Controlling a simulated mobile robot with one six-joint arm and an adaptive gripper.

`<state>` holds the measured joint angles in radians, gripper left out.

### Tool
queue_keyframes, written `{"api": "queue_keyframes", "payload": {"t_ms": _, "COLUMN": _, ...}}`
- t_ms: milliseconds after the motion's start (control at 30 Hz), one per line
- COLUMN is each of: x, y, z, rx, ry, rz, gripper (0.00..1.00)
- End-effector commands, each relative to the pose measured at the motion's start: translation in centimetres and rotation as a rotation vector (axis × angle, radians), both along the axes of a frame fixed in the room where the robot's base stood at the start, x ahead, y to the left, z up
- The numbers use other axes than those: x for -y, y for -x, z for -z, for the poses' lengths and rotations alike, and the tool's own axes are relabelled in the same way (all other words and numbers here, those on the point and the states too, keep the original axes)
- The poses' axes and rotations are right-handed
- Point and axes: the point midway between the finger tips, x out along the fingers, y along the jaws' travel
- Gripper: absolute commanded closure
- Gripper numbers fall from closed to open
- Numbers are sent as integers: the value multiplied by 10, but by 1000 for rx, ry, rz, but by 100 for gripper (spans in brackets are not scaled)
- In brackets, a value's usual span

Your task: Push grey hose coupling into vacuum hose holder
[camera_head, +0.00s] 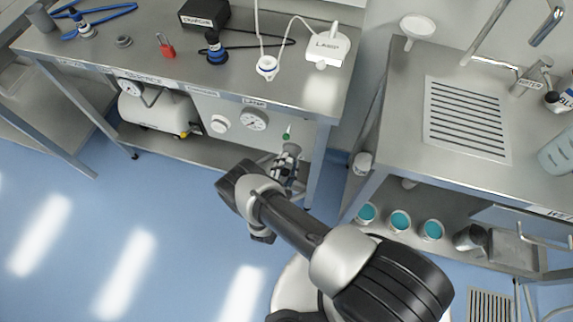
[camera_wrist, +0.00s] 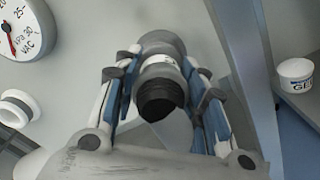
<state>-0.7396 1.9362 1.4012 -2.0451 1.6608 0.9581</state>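The grey hose coupling (camera_wrist: 160,72) shows in the wrist view as a short grey cylinder with a black end facing the camera. My gripper (camera_wrist: 163,70) has its blue-and-white fingers on both sides of it, with the tips closed against its body. In the head view my gripper (camera_head: 284,172) is at the front panel under the bench's right end. A wider grey round piece (camera_wrist: 162,41) lies behind the coupling, in line with it; it may be the vacuum hose holder. I cannot tell whether the two are joined or how deep the coupling sits.
A dial gauge (camera_head: 253,120) and a white knob (camera_head: 220,123) are on the panel left of my gripper. A bench leg (camera_head: 318,165) stands close on the right, with a white jar (camera_head: 362,163) beyond it. Open blue floor lies to the left.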

Motion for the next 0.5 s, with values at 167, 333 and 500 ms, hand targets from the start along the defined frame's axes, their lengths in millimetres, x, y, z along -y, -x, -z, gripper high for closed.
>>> {"api": "queue_keyframes", "payload": {"t_ms": 167, "x": 0, "y": 0, "z": 0, "rx": 0, "ry": 0, "rz": 0, "gripper": 49}}
{"api": "queue_keyframes", "payload": {"t_ms": 333, "x": 0, "y": 0, "z": 0, "rx": 0, "ry": 0, "rz": 0, "gripper": 39}}
{"api": "queue_keyframes", "payload": {"t_ms": 500, "x": 0, "y": 0, "z": 0, "rx": 0, "ry": 0, "rz": 0, "gripper": 39}}
